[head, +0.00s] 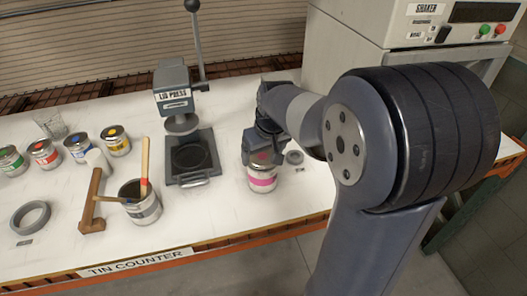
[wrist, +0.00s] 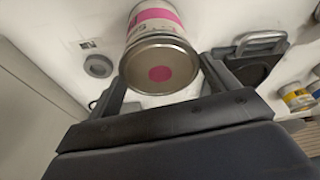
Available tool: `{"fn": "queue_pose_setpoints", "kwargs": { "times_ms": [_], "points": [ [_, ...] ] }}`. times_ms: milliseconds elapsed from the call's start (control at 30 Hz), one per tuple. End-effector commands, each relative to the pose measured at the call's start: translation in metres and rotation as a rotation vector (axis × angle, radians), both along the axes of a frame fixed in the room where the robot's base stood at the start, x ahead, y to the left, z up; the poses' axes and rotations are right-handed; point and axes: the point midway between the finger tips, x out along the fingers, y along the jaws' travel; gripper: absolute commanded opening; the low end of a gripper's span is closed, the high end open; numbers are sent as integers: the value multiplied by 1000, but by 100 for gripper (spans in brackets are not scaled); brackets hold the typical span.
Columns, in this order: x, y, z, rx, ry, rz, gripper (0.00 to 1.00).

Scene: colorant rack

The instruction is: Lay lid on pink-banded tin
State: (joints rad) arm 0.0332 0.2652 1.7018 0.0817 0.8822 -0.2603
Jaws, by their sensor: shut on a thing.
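The pink-banded tin (head: 263,181) stands upright on the white counter, right of the lid press. It also shows in the wrist view (wrist: 156,20), its pink band at the top of the picture. A round metal lid with a pink dot (wrist: 160,73) lies over the tin's mouth. My gripper (head: 260,150) is directly above the tin, with one finger on each side of the lid, shut on it. The lid looks level with the rim; I cannot tell whether it is fully seated.
The lid press (head: 180,100) stands left of the tin. A grey open tin (head: 142,210) holding a stick, a brown wooden tool (head: 93,203) and a grey ring (head: 30,217) are further left. A small grey ring (head: 294,157) lies close right. The shaker (head: 430,25) stands behind right.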

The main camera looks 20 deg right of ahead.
Motion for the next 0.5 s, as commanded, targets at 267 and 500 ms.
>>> {"fn": "queue_pose_setpoints", "kwargs": {
  "times_ms": [267,500],
  "points": [
    [0,0,-1,0,1,0,88],
    [0,0,-1,0,1,0,100]
  ]
}}
